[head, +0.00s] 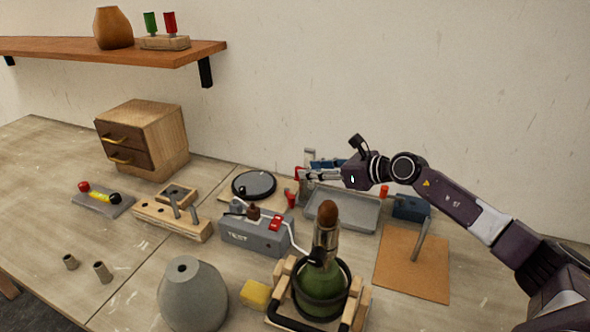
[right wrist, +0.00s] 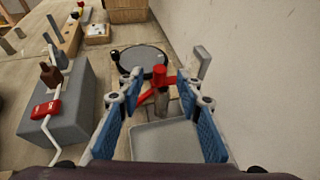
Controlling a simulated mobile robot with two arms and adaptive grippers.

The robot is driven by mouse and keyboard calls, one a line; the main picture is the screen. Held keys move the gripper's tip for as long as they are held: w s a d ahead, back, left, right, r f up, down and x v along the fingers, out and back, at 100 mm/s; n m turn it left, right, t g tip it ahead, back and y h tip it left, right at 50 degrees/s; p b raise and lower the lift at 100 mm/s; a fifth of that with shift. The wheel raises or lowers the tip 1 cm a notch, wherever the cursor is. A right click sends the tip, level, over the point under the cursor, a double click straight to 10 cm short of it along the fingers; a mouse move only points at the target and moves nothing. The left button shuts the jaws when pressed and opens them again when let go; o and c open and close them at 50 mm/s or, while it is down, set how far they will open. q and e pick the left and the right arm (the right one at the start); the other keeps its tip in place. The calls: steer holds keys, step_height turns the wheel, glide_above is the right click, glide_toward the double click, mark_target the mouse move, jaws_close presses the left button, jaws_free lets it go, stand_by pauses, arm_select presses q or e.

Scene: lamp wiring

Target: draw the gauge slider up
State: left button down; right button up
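A red part (head: 299,173) with a grey stem stands at the back of the table, by the wall; I take it for the gauge slider, but cannot be sure. A grey upright piece (head: 308,156) rises close behind it. In the right wrist view the red part (right wrist: 160,77) shows between the fingers, with the grey upright (right wrist: 203,62) to its right. My right gripper (head: 306,175) reaches in from the right, its fingers apart around or just short of the red part; contact cannot be told. The right gripper (right wrist: 160,86) holds nothing. My left gripper is out of view.
A grey tray (head: 345,211) lies under the right gripper. A round black dish (head: 254,184) and grey TEST box (head: 257,235) are to the left. A green bottle lamp (head: 320,282) stands in front in a wooden cradle. The table's left side has free room.

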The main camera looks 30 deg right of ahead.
mark_target(299, 168)
steer(key=x, duration=0.5)
steer(key=shift+w+a+f+b, duration=0.1)
steer(key=shift+w+f+b, duration=0.05)
steer(key=shift+b, duration=0.2)
jaws_close()
